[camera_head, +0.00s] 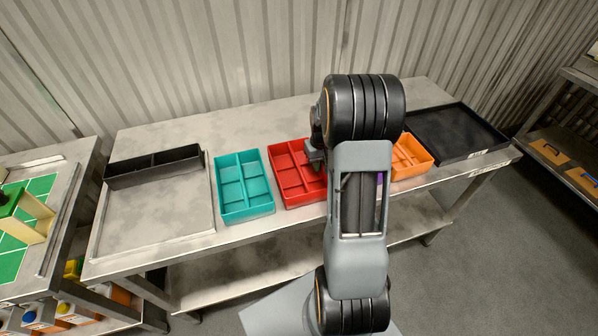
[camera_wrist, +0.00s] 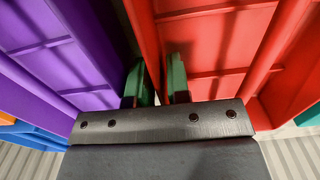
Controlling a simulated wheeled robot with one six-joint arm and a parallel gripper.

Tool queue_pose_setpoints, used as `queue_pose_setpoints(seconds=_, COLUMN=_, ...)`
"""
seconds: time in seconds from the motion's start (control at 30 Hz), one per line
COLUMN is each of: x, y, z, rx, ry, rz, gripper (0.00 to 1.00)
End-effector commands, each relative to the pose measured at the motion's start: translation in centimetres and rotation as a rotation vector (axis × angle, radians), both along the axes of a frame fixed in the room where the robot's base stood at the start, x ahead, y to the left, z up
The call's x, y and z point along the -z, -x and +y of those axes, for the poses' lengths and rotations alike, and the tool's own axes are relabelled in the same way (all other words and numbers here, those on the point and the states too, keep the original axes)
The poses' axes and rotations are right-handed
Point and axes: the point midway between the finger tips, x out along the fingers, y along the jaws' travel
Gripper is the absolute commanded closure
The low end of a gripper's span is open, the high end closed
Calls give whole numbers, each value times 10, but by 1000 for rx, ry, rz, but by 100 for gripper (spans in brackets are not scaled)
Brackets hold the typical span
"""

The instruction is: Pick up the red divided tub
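The red divided tub (camera_head: 288,178) sits on the metal table in the head view, right of the teal tub and partly hidden by my arm. It fills the right of the wrist view (camera_wrist: 213,45), where its dividers and near wall show. My gripper (camera_wrist: 160,82) has two green-tipped fingers close together, one on each side of that tub's wall. The left finger is in the gap beside the purple tub, the right finger inside the red tub. They look shut on the wall. In the head view, the gripper is at the tub's right side, mostly hidden.
A purple divided tub (camera_wrist: 55,45) is close beside the red one, mostly hidden by my arm in the head view. A teal divided tub (camera_head: 243,186) is to the left and an orange tub (camera_head: 411,157) to the right. Black trays stand at both table ends.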

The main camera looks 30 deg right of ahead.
Motion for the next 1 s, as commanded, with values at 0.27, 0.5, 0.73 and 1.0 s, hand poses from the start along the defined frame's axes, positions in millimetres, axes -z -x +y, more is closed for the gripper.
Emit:
queue_pose_setpoints(seconds=0.27, x=15, y=0, z=1, rx=-1, ry=0, rz=-1, gripper=83)
queue_pose_setpoints(seconds=0.5, x=14, y=0, z=1, rx=-1, ry=0, rz=-1, gripper=91)
queue_pose_setpoints(seconds=0.73, x=14, y=0, z=1, rx=-1, ry=0, rz=-1, gripper=100)
queue_pose_setpoints(seconds=1.0, x=14, y=0, z=0, rx=-1, ry=0, rz=-2, gripper=100)
